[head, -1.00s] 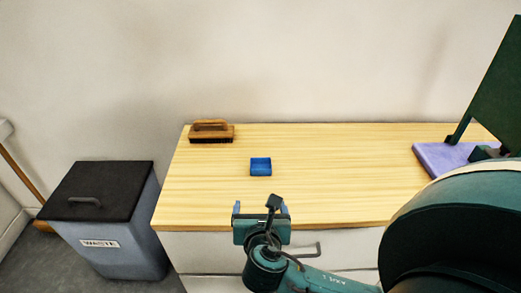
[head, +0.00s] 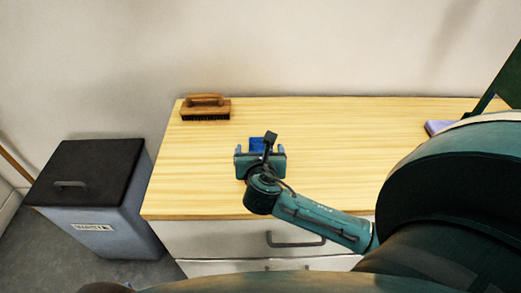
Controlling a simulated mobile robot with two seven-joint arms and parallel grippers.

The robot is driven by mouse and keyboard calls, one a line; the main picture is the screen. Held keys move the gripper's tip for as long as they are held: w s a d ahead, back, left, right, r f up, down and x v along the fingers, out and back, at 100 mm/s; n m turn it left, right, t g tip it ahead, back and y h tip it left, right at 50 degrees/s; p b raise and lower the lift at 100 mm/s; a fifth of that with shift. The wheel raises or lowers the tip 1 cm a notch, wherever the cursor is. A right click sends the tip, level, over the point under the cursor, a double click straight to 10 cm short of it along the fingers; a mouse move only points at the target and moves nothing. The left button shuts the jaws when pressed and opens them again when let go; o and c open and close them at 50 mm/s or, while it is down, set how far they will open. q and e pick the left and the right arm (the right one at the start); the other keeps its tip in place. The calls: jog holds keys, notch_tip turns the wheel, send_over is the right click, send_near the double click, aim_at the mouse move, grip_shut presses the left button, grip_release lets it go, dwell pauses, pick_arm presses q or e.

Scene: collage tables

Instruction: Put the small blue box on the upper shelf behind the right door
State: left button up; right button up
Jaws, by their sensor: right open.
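The small blue box (head: 256,144) lies on the wooden tabletop, and its near part is hidden behind my right gripper. My right gripper (head: 260,150) is open, with one finger to each side of the box as seen from the head. I cannot tell whether the fingers are down at the box's height or touch it. My left gripper is not in view. No shelf or right door is in view.
A wooden brush (head: 205,107) lies at the table's back left corner. A grey waste bin (head: 110,225) with a dark lid stands on the floor left of the drawer cabinet (head: 215,237). A purple item (head: 438,127) and a dark green panel (head: 506,80) are at the right.

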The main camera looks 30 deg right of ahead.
aim_at(260, 141)
jog(key=b+x, duration=0.1)
jog(key=x, duration=0.3)
jog(key=shift+d+f+b, duration=0.15)
jog(key=shift+f+b, duration=0.25)
jog(key=shift+w+d+f, duration=0.1)
jog(key=shift+w+d, duration=0.15)
jog(key=shift+w, duration=0.15)
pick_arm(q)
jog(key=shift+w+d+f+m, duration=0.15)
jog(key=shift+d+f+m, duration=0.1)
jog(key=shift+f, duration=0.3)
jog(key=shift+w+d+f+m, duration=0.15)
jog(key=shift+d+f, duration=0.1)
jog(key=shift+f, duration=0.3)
pick_arm(e)
jog(key=shift+c, duration=0.6)
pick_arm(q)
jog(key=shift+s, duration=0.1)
pick_arm(e)
jog(key=c, duration=0.9)
